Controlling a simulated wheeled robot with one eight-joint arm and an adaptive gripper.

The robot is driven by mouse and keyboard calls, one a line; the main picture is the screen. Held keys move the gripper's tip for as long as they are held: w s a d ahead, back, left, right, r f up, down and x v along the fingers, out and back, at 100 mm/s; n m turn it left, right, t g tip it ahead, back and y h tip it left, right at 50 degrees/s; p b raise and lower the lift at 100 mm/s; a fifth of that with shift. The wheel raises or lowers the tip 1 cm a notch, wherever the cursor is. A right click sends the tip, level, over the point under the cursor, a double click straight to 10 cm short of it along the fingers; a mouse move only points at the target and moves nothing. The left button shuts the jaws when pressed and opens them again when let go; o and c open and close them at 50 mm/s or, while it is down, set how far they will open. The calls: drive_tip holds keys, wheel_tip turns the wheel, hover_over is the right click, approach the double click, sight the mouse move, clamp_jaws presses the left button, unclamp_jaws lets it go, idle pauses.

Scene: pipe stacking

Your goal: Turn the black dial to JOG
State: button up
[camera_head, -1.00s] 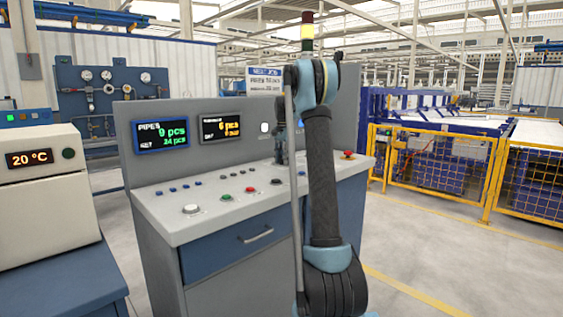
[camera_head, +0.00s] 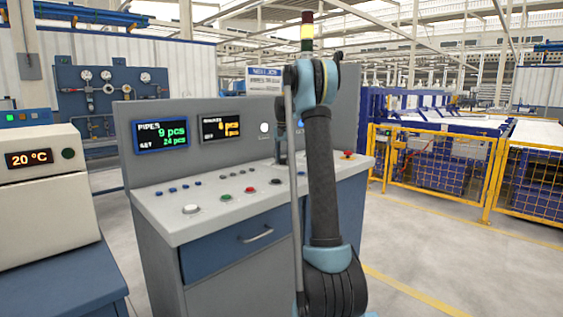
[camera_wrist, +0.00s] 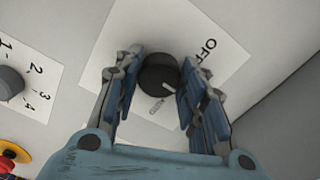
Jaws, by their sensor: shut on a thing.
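The black dial (camera_wrist: 158,72) sits on a white label plate (camera_wrist: 225,45) in the wrist view. The word OFF shows to the right of the dial, turned on its side. The fingers cover part of the plate, and I cannot see the word JOG. In the head view my arm hides the dial.
The grey console (camera_head: 190,235) carries coloured buttons and two displays. In the wrist view a grey knob (camera_wrist: 9,84) with a numbered plate lies at left, and a red and yellow button (camera_wrist: 10,155) at lower left. A yellow fence (camera_head: 440,170) stands at right.

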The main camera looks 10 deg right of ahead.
sight(284, 159)
drive_tip(key=shift+d+n, duration=0.1)
drive_tip(key=shift+n, duration=1.8)
drive_tip(key=o, duration=1.1)
drive_tip(key=shift+c, duration=0.2)
wheel_tip(284, 159, up, 12)
